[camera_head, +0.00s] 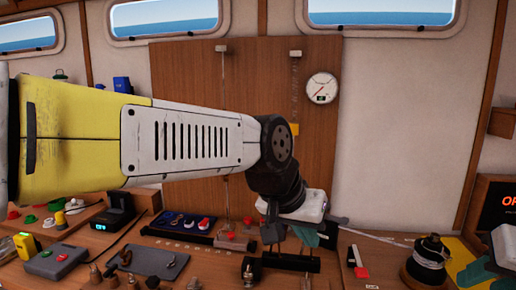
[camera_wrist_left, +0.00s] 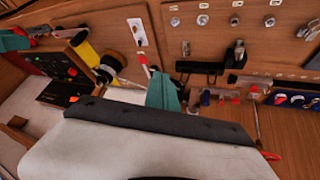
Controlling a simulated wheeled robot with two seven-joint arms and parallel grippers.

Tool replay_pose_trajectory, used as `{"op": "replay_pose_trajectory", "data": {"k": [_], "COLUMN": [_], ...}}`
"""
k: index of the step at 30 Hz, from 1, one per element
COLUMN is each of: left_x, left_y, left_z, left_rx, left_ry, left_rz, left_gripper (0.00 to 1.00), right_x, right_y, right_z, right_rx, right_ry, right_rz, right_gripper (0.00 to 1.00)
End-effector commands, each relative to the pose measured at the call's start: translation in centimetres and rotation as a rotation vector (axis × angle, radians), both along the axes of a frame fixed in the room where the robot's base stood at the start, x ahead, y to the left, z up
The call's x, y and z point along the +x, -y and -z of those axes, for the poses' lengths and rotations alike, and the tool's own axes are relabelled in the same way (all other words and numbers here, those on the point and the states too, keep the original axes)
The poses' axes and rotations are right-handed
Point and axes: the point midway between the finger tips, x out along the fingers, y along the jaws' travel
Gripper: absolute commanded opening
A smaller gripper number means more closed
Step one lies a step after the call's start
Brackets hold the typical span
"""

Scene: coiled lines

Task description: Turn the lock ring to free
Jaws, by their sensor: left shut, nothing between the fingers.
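A dark reel (camera_head: 430,258) wound with pale line stands at the lower right of the bench in the head view, with a black knob on top. I cannot make out which part is the lock ring. The reel also shows at the upper left of the left wrist view (camera_wrist_left: 111,64). My left gripper (camera_head: 308,238) has teal fingers, shut and empty, above the bench left of the reel. Its teal fingers also show in the left wrist view (camera_wrist_left: 163,92). My right gripper (camera_head: 480,273) shows partly at the lower right edge; its finger gap is unclear.
A pale line runs left from the reel toward my left gripper. A dark blue tray (camera_head: 185,222) with small parts and a grey mat (camera_head: 150,262) lie to the left. A round gauge (camera_head: 322,88) hangs on the wooden panel. A dark display (camera_head: 497,205) stands at right.

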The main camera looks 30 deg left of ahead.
Motion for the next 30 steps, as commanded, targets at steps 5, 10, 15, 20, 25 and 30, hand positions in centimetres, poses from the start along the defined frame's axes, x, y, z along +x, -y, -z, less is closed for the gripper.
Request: {"op": "replay_pose_trajectory", "data": {"k": [5, 10, 15, 20, 25, 30], "left_x": [0.7, 3.5, 8.1, 13.0, 19.2, 25.5], "left_y": [-1.0, -5.8, -13.7, -21.3, -27.8, -31.0], "left_z": [0.2, 1.3, 2.1, 1.7, -0.1, -2.4], "left_rx": [0.033, 0.199, 0.482, 0.791, 1.152, 1.472], "left_ry": [-0.028, -0.147, -0.288, -0.375, -0.394, -0.335], "left_rz": [-0.008, -0.05, -0.131, -0.216, -0.295, -0.334], "left_gripper": [0.0, 0.0, 0.0, 0.0, 0.0, 0.0], "right_x": [0.0, 0.0, 0.0, 0.0, 0.0, 0.0], "right_y": [0.0, 0.0, 0.0, 0.0, 0.0, 0.0], "right_z": [0.0, 0.0, 0.0, 0.0, 0.0, 0.0], "right_rx": [0.0, 0.0, 0.0, 0.0, 0.0, 0.0], "right_ry": [0.0, 0.0, 0.0, 0.0, 0.0, 0.0], "right_rz": [0.0, 0.0, 0.0, 0.0, 0.0, 0.0], "right_gripper": [0.36, 0.36, 0.36, 0.36, 0.36, 0.36]}}
